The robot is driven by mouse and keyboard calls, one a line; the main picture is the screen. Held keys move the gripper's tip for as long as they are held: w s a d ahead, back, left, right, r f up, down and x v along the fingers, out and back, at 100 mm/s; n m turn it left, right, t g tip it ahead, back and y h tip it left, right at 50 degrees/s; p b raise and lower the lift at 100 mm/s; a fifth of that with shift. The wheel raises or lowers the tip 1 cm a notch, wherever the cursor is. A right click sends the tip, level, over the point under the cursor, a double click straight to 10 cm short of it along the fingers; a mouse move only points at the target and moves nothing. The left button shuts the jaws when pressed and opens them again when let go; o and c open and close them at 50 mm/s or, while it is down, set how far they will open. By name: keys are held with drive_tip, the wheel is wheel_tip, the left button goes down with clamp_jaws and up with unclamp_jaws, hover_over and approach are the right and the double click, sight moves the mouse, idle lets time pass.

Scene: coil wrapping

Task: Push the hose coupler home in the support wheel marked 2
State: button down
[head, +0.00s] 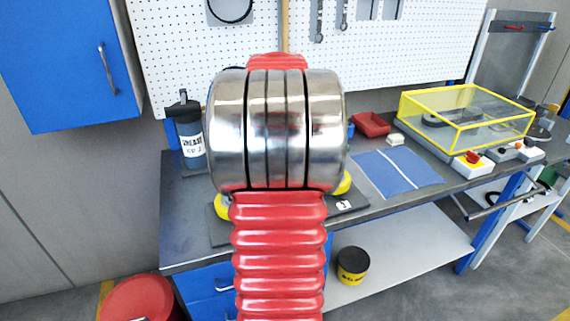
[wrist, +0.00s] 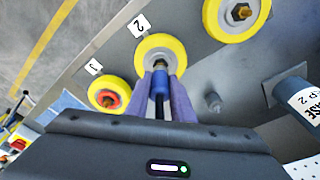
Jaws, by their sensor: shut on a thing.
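In the wrist view, my gripper (wrist: 162,88) has its purple fingers shut on the blue hose coupler (wrist: 160,82), with a dark hose (wrist: 159,107) behind it. The coupler's front end overlaps the hub of the yellow support wheel marked 2 (wrist: 146,52), where a brass-coloured part shows. I cannot tell how deep the coupler sits. The label 2 (wrist: 138,26) lies beside that wheel. Another yellow wheel (wrist: 94,91) with a red ring in its hub stands to the left. In the head view my own arm hides the gripper and coupler; only yellow wheel edges (head: 222,208) show.
A third yellow wheel (wrist: 211,17) with a hex nut is at upper right. A grey peg (wrist: 213,102) and a dark bottle (wrist: 290,88) stand right of my gripper. On the bench, a blue cloth (head: 385,180) and a yellow-framed clear case (head: 480,118) lie to the right.

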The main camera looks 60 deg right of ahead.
drive_tip(key=shift+f, duration=0.85)
drive_tip(key=c, duration=1.5)
unclamp_jaws()
drive_tip(key=shift+o, duration=0.2)
drive_tip(key=shift+r, duration=0.1)
wheel_tip(320, 180, up, 13)
drive_tip(key=a, duration=0.2)
drive_tip(key=shift+r, duration=0.2)
